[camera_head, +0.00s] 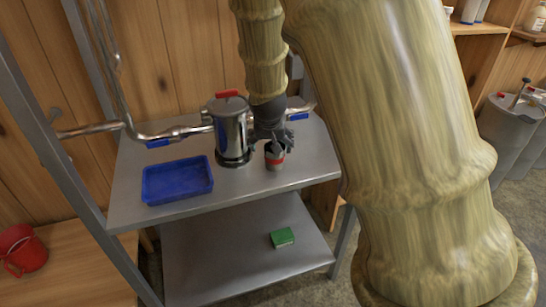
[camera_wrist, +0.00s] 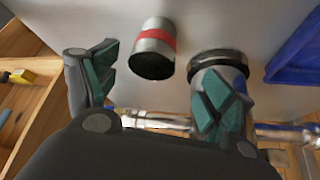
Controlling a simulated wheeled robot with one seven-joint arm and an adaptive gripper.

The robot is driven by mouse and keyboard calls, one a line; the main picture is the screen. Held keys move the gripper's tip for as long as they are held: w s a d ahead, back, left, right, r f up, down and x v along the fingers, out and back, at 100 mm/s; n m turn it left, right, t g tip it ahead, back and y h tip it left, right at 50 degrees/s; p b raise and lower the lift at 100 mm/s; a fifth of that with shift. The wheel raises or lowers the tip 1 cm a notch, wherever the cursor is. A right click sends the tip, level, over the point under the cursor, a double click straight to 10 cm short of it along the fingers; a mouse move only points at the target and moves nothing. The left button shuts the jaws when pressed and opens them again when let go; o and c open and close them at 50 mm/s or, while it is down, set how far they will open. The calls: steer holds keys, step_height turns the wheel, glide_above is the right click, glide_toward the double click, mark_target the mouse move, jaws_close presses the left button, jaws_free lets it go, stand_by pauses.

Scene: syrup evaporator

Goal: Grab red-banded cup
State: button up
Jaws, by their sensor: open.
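The red-banded cup (camera_head: 274,155) is a small metal cup with a red stripe, upright on the metal shelf right of the steel canister. In the wrist view the red-banded cup (camera_wrist: 155,48) lies ahead of the fingers, between their lines, with its dark open mouth toward me. My gripper (camera_head: 270,145) is close behind and above the cup in the head view and partly overlaps it there. In the wrist view my gripper (camera_wrist: 157,88) has its two green-padded fingers spread wide, with nothing between them. I cannot tell whether any finger touches the cup.
A steel canister (camera_head: 230,128) with a red handle stands close left of the cup. A blue tray (camera_head: 177,181) sits farther left on the metal shelf (camera_head: 310,160). Pipes with blue handles (camera_head: 158,143) run behind. A green box (camera_head: 282,237) lies on the lower shelf.

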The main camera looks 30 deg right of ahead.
mark_target(274, 163)
steer(key=shift+x, duration=2.3)
steer(key=shift+s+d+p+x, duration=0.15)
steer(key=shift+p+x, duration=0.3)
steer(key=shift+x, duration=0.55)
steer(key=shift+s+d+p+x, duration=0.15)
steer(key=shift+p+x, duration=0.3)
steer(key=shift+x, duration=0.55)
steer(key=shift+w+d+f, duration=0.2)
steer(key=shift+w+f, duration=0.15)
steer(key=shift+f, duration=0.25)
steer(key=shift+c, duration=0.2)
steer(key=c, duration=1.1)
